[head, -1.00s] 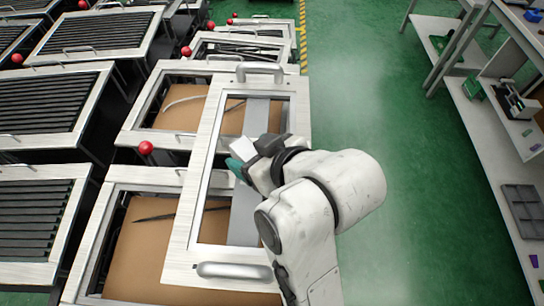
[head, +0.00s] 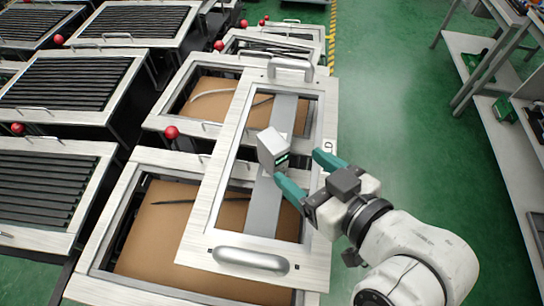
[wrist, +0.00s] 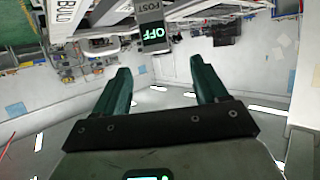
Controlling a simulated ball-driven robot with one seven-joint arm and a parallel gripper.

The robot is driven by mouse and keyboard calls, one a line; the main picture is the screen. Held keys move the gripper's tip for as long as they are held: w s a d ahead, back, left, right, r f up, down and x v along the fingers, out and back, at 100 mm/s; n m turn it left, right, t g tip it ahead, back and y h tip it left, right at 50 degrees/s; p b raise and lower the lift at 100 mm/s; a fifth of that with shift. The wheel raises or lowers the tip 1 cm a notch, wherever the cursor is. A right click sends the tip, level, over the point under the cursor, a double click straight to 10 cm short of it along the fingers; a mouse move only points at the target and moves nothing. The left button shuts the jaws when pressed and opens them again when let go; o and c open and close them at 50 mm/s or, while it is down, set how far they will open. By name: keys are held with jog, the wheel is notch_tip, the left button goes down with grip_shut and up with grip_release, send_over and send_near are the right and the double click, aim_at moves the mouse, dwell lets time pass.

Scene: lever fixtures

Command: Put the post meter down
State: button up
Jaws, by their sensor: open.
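The post meter is a small pale grey box (head: 270,147) with a green-lit display. In the head view it sits on the grey metal strip (head: 263,205) across the white framed panel. In the wrist view its dark face with lit lettering (wrist: 152,37) shows at top centre, beyond the fingertips. My gripper (head: 304,170) is open, its teal fingers spread and empty, to the right of the meter and apart from it. The fingers also show in the wrist view (wrist: 161,70), with nothing between them.
The white framed panel (head: 213,190) with silver handles lies across framed trays with brown bottoms (head: 150,240). Black slatted frames (head: 75,85) and red ball knobs (head: 171,132) are at left. Green floor (head: 400,130) is clear at right, with shelving (head: 510,140) beyond.

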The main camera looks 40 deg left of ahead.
send_near(268, 133)
jog(key=a+f, duration=0.2)
jog(key=f, duration=0.1)
jog(key=shift+a+p, duration=0.25)
jog(key=shift+p, duration=0.1)
jog(key=shift+p+x, duration=0.7)
jog(key=shift+x, duration=2)
jog(key=shift+w, duration=0.2)
jog(key=shift+c, duration=0.4)
jog(key=shift+r, duration=0.1)
grip_shut()
jog(key=shift+r+b, duration=0.3)
jog(key=shift+r, duration=0.55)
jog(key=s+d+r+p, duration=0.7)
jog(key=s+r, duration=0.4)
jog(key=shift+s+r+p, duration=0.25)
jog(key=shift+s+p, duration=0.1)
jog(key=shift+s, duration=0.05)
